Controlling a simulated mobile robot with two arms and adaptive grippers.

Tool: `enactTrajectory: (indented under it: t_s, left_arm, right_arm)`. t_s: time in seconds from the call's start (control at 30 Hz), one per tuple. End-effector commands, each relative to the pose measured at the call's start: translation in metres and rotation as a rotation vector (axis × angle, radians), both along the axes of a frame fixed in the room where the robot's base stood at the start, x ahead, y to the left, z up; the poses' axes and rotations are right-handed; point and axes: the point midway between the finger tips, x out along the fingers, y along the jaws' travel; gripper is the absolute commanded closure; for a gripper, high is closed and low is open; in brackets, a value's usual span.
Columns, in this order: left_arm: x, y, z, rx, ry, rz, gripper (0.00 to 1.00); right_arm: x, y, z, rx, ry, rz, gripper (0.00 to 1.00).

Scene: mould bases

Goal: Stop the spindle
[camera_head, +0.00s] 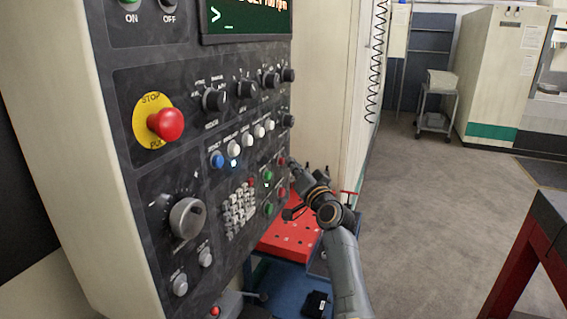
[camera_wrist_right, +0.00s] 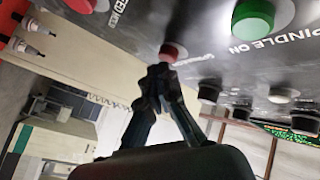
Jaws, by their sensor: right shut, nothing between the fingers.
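The control panel (camera_head: 135,75) fills the left of the head view. In the right wrist view, a red button (camera_wrist_right: 172,52) with a partly readable "SPINDLE" label sits just beyond the fingertips of my right gripper (camera_wrist_right: 160,74). The fingers are shut and empty, pointing at the panel; I cannot tell whether they touch the button. A larger green button (camera_wrist_right: 253,18) labelled "SPINDLE ON" is to its right. In the head view, my right gripper (camera_head: 297,172) is at the panel's right edge, beside the small red and green buttons. My left gripper is not in view.
A red emergency stop (camera_head: 165,123) on a yellow disc and several knobs (camera_head: 214,99) protrude from the panel. Below the arm are a red tray (camera_head: 283,240) and a blue surface (camera_head: 285,288). A cart (camera_head: 436,105) stands far back; the grey floor (camera_head: 430,200) is open.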

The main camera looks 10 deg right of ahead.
Motion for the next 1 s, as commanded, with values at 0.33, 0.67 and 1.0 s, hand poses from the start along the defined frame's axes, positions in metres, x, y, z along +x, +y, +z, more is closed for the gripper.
enactTrajectory:
  t_s: [0.33,0.67,1.0]
  left_arm:
    - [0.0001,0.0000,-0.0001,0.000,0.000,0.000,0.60]
    - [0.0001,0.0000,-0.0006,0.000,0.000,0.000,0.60]
    - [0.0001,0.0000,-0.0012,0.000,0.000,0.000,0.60]
  right_arm:
    - [0.0002,0.0004,-0.0001,0.001,0.000,0.000,1.00]
    - [0.0025,0.0035,-0.0004,0.002,0.000,0.000,1.00]
    - [0.0047,0.0072,0.0001,0.001,0.000,0.001,1.00]
